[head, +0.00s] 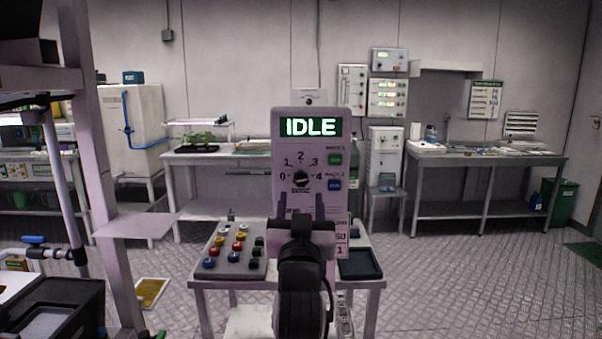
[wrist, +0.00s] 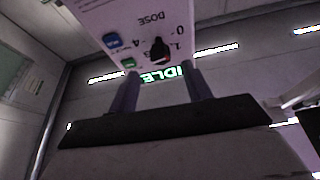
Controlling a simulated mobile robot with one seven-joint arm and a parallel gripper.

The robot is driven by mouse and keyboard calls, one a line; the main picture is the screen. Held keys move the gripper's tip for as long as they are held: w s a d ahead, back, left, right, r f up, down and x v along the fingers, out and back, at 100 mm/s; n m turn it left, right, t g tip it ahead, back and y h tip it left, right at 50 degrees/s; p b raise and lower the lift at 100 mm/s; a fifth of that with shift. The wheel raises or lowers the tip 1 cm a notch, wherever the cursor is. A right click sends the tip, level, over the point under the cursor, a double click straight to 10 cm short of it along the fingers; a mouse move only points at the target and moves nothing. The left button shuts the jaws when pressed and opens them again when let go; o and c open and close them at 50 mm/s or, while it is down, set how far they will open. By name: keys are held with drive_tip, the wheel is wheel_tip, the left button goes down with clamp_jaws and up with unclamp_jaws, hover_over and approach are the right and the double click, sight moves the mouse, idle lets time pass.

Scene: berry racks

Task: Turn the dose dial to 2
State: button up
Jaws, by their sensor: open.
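The dose dial (head: 300,179) is a black knob on the front of a pale upright panel (head: 284,150). The numbers 0 to 4 arc over it, with 2 at the top, and DOSE is printed below. I cannot tell which number the knob points to. The green display above reads IDLE. My gripper (head: 301,203) is open and empty, in front of the panel and just below the dial in the head view. In the wrist view the panel appears upside down, and the dial (wrist: 160,49) shows beyond and between the fingertips (wrist: 159,72), apart from them.
Green and blue buttons (head: 335,159) sit right of the dial. A box with several coloured buttons (head: 222,262) stands on the panel's table to the left; a dark tray (head: 360,263) lies to the right. A post (head: 98,150) rises at left. Benches line the back wall.

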sight(301, 181)
drive_tip(key=p+x, duration=0.2)
drive_tip(key=x, duration=0.6)
drive_tip(key=shift+c, duration=0.2)
drive_tip(key=c, duration=0.9)
